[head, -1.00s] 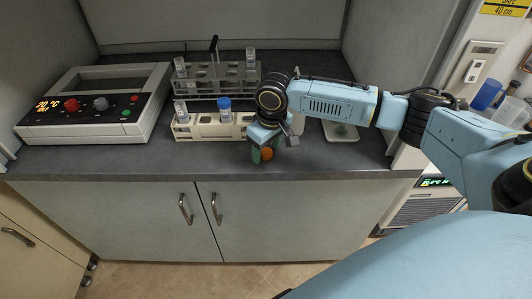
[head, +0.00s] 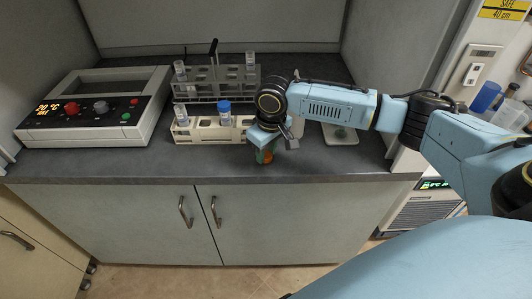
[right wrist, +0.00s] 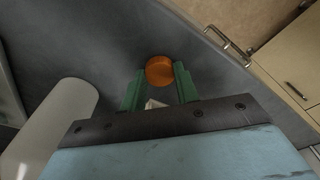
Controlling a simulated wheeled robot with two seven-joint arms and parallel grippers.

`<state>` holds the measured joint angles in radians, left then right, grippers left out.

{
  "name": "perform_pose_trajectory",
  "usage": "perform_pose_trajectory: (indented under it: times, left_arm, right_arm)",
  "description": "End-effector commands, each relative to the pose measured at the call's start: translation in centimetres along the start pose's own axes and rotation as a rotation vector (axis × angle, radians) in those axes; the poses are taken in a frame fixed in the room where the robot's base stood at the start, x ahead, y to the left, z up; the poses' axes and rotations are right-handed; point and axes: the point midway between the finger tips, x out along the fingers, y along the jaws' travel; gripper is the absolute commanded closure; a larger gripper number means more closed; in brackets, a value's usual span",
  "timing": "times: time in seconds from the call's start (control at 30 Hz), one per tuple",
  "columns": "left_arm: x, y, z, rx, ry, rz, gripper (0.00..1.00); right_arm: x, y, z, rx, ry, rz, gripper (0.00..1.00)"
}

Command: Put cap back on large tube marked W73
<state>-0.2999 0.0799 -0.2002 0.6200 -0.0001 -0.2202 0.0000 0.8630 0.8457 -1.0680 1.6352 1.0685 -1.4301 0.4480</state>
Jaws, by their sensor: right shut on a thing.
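My right gripper (right wrist: 159,86) has green fingers and is shut on an orange cap (right wrist: 160,70). In the head view the orange cap (head: 268,157) shows low over the front part of the grey counter, partly covered by a finger. A cream front rack (head: 205,134) stands left of the gripper. It holds a tube with a pale top (head: 181,112) and a blue-capped tube (head: 225,112). A grey back rack (head: 207,87) holds a tube at its left (head: 180,69) and one at its right (head: 250,62). Markings are too small to read. My left gripper is not in view.
A heater-like device (head: 90,108) with knobs and a display stands at the left. A white scale-like device (head: 341,134) is behind my right arm. The counter's front strip (head: 130,166) is clear.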

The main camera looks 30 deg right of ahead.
Motion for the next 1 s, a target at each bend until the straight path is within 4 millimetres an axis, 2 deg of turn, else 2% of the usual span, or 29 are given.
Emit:
perform_pose_trajectory:
  times: [0.17,0.4,0.53,0.7,1.0]
  left_arm:
    - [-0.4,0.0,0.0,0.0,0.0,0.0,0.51]
    - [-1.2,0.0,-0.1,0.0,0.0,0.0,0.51]
    - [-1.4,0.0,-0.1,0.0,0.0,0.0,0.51]
    - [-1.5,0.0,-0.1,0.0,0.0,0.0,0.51]
    - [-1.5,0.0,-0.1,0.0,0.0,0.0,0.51]
  right_arm:
    - [-2.0,0.0,-0.3,0.0,0.003,-0.001,0.9]
    - [-6.9,0.0,-1.0,-0.001,0.004,-0.001,0.9]
    - [-8.8,0.0,-1.1,0.0,0.002,0.0,0.9]
    - [-9.9,0.0,-1.2,0.001,0.0,-0.001,0.9]
    - [-9.9,0.0,-1.2,0.001,0.0,-0.001,0.9]
